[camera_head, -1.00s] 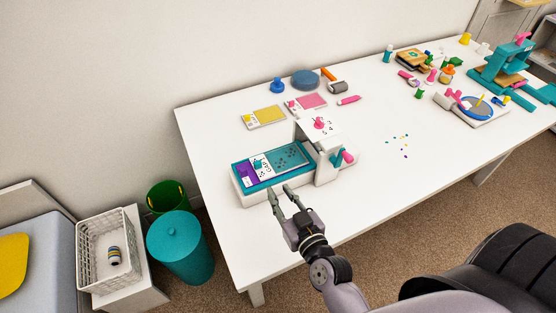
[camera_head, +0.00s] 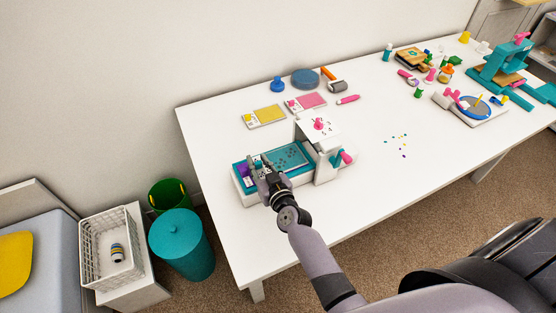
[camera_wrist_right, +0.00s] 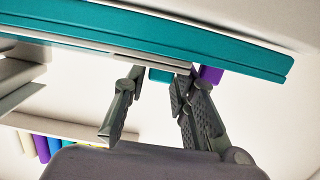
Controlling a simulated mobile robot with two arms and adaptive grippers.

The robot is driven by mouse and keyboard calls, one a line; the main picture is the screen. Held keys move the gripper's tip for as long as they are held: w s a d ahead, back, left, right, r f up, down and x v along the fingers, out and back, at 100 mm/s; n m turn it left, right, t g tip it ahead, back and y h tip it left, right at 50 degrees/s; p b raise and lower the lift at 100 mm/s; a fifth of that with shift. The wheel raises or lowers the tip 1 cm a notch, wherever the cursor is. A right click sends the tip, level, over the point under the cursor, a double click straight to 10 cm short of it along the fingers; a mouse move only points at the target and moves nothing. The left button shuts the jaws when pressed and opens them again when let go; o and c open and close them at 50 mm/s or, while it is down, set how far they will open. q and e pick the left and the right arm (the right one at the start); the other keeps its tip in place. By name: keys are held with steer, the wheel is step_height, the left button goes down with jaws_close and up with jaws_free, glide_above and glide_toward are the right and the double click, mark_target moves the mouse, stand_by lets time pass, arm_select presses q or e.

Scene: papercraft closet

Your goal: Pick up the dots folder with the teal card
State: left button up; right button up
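The folder with the teal card (camera_head: 287,156) lies flat on the teal bed of the white press (camera_head: 248,196). The card has a dark dot pattern, and a purple part (camera_head: 243,172) shows at the folder's left end. My right gripper (camera_head: 257,162) is over the folder's left part and hides much of its white label. In the right wrist view its fingers (camera_wrist_right: 155,90) are apart, with a small teal piece (camera_wrist_right: 160,75) between or just beyond the tips. Contact with that piece cannot be told. My left gripper is not in view.
The press's white upright (camera_head: 325,165) with a pink knob stands right of the folder. Yellow (camera_head: 268,115) and pink (camera_head: 309,103) card folders lie behind it. Small coloured dots (camera_head: 400,142) lie mid-table. A teal bin (camera_head: 182,245) and white basket (camera_head: 110,250) stand left of the table.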

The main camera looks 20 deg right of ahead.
steer(key=shift+w+f, duration=0.1)
steer(key=shift+w, duration=0.35)
steer(key=shift+s, duration=0.1)
jaws_close()
